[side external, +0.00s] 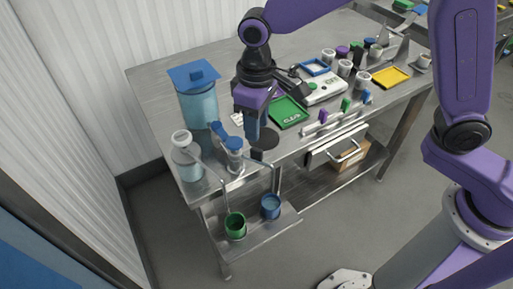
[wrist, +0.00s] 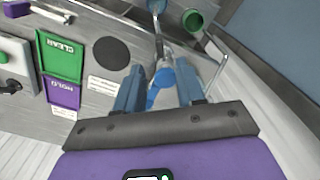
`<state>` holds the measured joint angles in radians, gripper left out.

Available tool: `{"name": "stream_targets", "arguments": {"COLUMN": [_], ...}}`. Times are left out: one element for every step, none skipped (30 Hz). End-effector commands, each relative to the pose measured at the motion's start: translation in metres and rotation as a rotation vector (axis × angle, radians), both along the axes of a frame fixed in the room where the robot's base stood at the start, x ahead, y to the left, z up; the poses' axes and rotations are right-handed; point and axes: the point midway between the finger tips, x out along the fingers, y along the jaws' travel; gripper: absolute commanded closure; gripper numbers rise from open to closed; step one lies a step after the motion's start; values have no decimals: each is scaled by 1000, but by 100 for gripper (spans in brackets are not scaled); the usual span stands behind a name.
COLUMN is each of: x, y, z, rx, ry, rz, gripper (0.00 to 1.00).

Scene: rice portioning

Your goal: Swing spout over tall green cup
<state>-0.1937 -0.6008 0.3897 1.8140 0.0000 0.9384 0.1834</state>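A green cup (side external: 235,226) and a blue cup (side external: 271,207) stand on the low front shelf. In the wrist view the green cup (wrist: 193,19) is at the top, and the blue cup (wrist: 157,5) is cut by the edge. A grey spout (side external: 268,163) runs from a grey post with a blue lever (side external: 224,134) and bends down above the blue cup. My gripper (side external: 259,142) is to the right of the lever, pointing down. In the wrist view my gripper (wrist: 160,72) has its fingers apart, with the blue lever (wrist: 160,87) seen between and beyond them; contact cannot be told.
A blue-lidded container (side external: 197,95) and a white-capped bottle (side external: 186,157) stand left of the post. A thin bent rod (side external: 208,172) reaches toward the green cup. A dark disc (side external: 265,138) and green tray (side external: 288,112) lie to the right. Floor space ahead is clear.

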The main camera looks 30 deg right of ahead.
Motion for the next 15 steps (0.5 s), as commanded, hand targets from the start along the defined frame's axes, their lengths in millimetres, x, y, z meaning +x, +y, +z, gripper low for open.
{"name": "stream_targets", "arguments": {"x": [0, 0, 0, -1, -1, 0, 0, 0, -1, -1, -1, -1, 0, 0, 0], "y": [-1, -1, -1, -1, -1, -1, -1, -1, -1, -1, 0, 0, 0, 0, 0], "z": [-11, -17, -24, -30, -35, -42, -47, -52, -58, -63, -67, -71, -74, -77, -80], "rx": [-4, -4, -4, -4, -4, -4, -3, -4, -4, -3, -3, -3, -1, -1, -1], "ry": [4, 4, 4, 4, 4, 4, 3, 4, 4, 3, 3, 3, 2, 2, 2], "rz": [0, 0, 0, 0, 0, 0, 0, 0, 0, 0, 0, 0, 0, 0, 0], "gripper": [62, 62, 62, 62, 62, 62, 62, 62, 62, 62, 62, 62, 62, 62, 62]}}
